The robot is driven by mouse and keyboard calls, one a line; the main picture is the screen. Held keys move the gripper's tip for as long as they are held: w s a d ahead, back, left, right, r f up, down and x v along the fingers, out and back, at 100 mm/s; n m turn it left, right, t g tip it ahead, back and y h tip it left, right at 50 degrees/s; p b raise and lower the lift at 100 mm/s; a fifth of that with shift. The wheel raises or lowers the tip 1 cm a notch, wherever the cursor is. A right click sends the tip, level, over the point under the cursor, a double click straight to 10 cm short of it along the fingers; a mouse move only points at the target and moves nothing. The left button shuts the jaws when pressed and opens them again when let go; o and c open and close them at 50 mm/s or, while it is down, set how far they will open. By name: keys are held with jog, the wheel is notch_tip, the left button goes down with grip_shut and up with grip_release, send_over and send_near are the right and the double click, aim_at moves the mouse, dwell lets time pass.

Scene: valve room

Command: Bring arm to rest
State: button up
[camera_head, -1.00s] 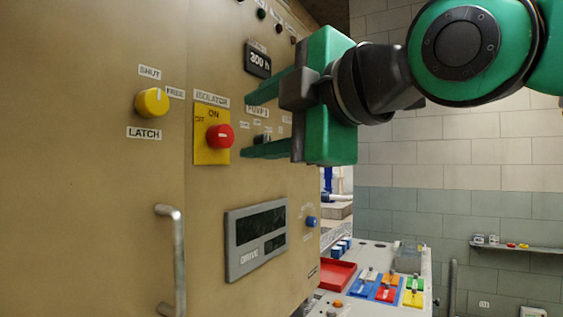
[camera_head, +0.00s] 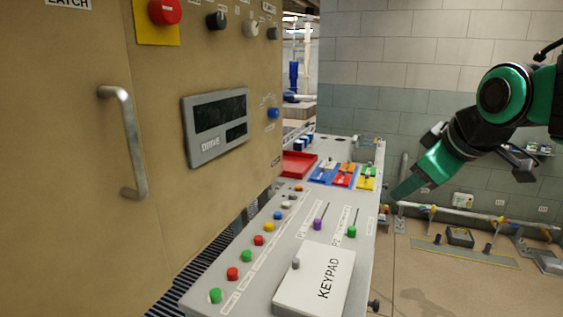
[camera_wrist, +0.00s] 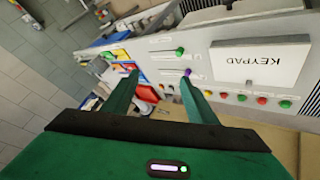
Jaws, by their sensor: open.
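My gripper (camera_head: 402,190) is at the right in the head view, off the right edge of the control desk and pointing down and left. My green and black arm reaches in from the right edge. In the wrist view my gripper (camera_wrist: 160,80) shows two green fingers set wide apart with nothing between them. The desk with its keypad cover (camera_wrist: 262,62) lies beyond the fingertips. In the head view the fingers overlap one another, so the gap does not show there.
A tan cabinet (camera_head: 80,200) with a metal handle (camera_head: 128,145) and a drive display (camera_head: 216,126) fills the left. The control desk (camera_head: 262,280) holds several coloured buttons, a keypad cover (camera_head: 315,281) and a red tray (camera_head: 298,164). Low pipes (camera_head: 470,213) run along the tiled wall.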

jog(key=s+d+f+m+g+h, duration=0.1)
jog(key=s+d+f+m+g, duration=0.3)
jog(key=s+d+f+m, duration=0.55)
jog(key=s+d+f+m+g, duration=0.2)
jog(key=s+f, duration=0.3)
jog(key=s, duration=0.1)
jog(key=s+d+f+m+g, duration=0.2)
jog(key=s+d+f, duration=0.1)
jog(key=s+f, duration=0.3)
jog(key=shift+s+d+m+g+y, duration=0.25)
jog(key=shift+s+m+g+y, duration=0.1)
jog(key=shift+s, duration=0.2)
